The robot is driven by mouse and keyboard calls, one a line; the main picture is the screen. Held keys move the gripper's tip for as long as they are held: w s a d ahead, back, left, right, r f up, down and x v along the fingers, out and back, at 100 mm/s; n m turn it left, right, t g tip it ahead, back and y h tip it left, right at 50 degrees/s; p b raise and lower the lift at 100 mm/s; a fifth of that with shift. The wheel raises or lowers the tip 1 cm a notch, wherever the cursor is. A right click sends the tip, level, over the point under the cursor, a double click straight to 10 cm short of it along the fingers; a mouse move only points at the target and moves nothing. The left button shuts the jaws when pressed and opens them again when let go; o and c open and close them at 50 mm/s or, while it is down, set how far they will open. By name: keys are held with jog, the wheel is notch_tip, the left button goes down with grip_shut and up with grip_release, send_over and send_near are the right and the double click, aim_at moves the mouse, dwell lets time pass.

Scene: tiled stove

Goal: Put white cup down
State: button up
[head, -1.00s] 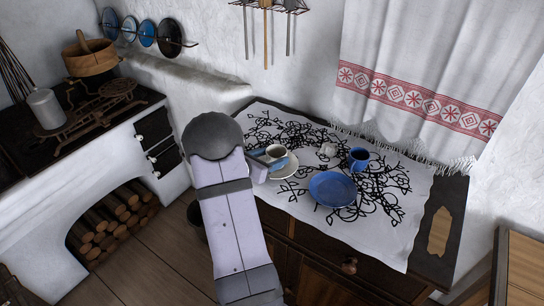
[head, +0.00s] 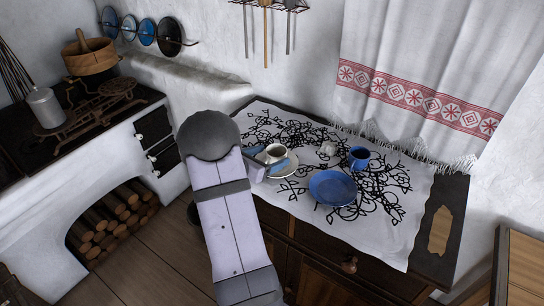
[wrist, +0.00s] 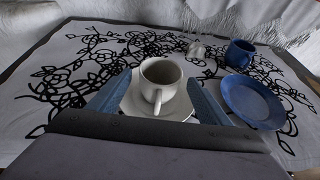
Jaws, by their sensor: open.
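The white cup (wrist: 161,74) stands upright on a white saucer (wrist: 130,108), with its handle toward my gripper. The cup (head: 275,150) and saucer (head: 290,170) are on the left part of the patterned tablecloth in the head view. My gripper (wrist: 160,80) is open, with one blue-grey finger on each side of the cup. Gaps show between the fingers and the cup in the wrist view. In the head view my gripper (head: 270,157) is partly hidden by my arm.
A blue plate (head: 333,188) lies right of the saucer, with a blue mug (head: 359,157) behind it. The tablecloth (head: 395,240) is clear at the front right. A wall is behind.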

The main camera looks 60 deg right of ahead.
jog(key=b+v, duration=0.2)
jog(key=v, duration=0.8)
jog(key=shift+a, duration=0.35)
jog(key=shift+r, duration=0.1)
jog(key=s+a+f+m+y, duration=0.2)
jog(key=a+f+m+y, duration=0.1)
jog(key=a, duration=0.9)
jog(key=s+a+f+m+y, duration=0.2)
jog(key=a+m+y, duration=0.4)
jog(key=a, duration=0.6)
jog(key=s+a+f+m+y, duration=0.3)
jog(key=a+m, duration=0.5)
jog(key=a, duration=0.4)
jog(key=shift+s+a+f+t+y, duration=0.15)
jog(key=shift+s+f+t+y, duration=0.25)
jog(key=shift+s+y, duration=0.3)
notch_tip(320, 180, up, 3)
jog(key=p, duration=0.2)
jog(key=shift+f+p, duration=0.1)
jog(key=shift+p, duration=0.2)
